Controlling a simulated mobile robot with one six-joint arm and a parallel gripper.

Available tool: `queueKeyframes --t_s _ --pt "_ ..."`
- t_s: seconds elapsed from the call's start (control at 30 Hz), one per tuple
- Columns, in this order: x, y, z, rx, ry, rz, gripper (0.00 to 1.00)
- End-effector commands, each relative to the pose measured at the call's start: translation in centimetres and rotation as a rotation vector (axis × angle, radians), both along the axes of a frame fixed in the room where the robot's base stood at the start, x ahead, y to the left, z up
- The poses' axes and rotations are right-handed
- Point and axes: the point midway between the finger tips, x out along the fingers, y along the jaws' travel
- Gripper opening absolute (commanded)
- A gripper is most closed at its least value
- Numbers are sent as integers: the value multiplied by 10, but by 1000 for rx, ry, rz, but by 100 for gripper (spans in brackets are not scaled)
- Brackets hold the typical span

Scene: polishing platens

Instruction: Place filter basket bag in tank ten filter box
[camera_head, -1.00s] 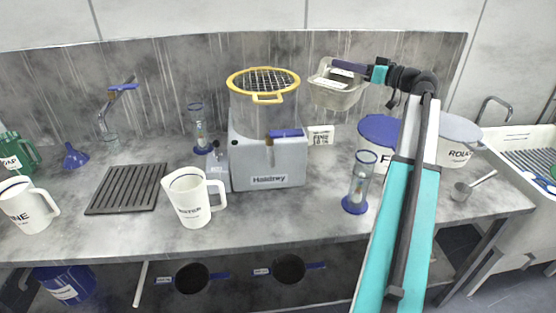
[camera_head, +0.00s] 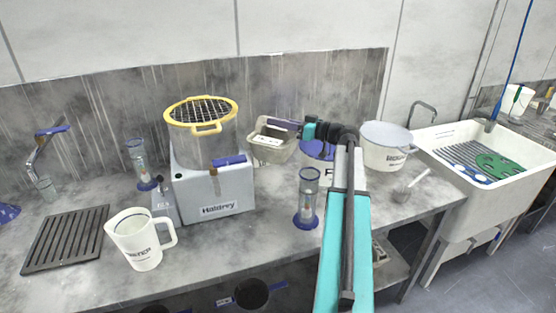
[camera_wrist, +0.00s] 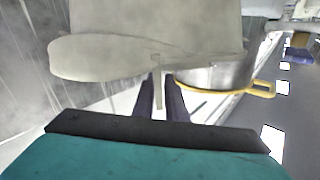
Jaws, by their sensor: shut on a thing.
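My gripper (camera_head: 297,127) is shut on a grey, see-through basket-like container (camera_head: 268,150) with a white label, which I take to be the filter basket bag. It is held by its upper right side, just right of the yellow-rimmed pot (camera_head: 205,148). Whether its base touches anything below is unclear. In the wrist view my fingers (camera_wrist: 160,90) meet the near edge of the large grey container (camera_wrist: 150,25), which hides much of what lies beyond. I cannot pick out a box marked as the tank ten filter box.
The pot stands on a grey Haldrey unit (camera_head: 212,190). A white tub (camera_head: 385,150), a blue-lidded tub (camera_head: 318,150) and a blue-based cylinder (camera_head: 307,195) stand near my arm. A white jug (camera_head: 138,240) and black rack (camera_head: 65,240) are left. A sink (camera_head: 500,190) is right.

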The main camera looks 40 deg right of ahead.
Motion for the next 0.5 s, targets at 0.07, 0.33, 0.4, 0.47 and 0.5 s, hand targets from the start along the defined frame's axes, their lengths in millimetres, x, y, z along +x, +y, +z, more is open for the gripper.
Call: queueKeyframes --t_s 0.07,0.33,0.4,0.47,0.5 --pt "0 0 -11 2 0 0 0" --pt "0 0 -49 2 1 -1 0" --pt "0 0 -58 3 2 -1 0" --pt "0 0 -67 2 1 -1 0" --pt "0 0 -72 2 0 -1 0"
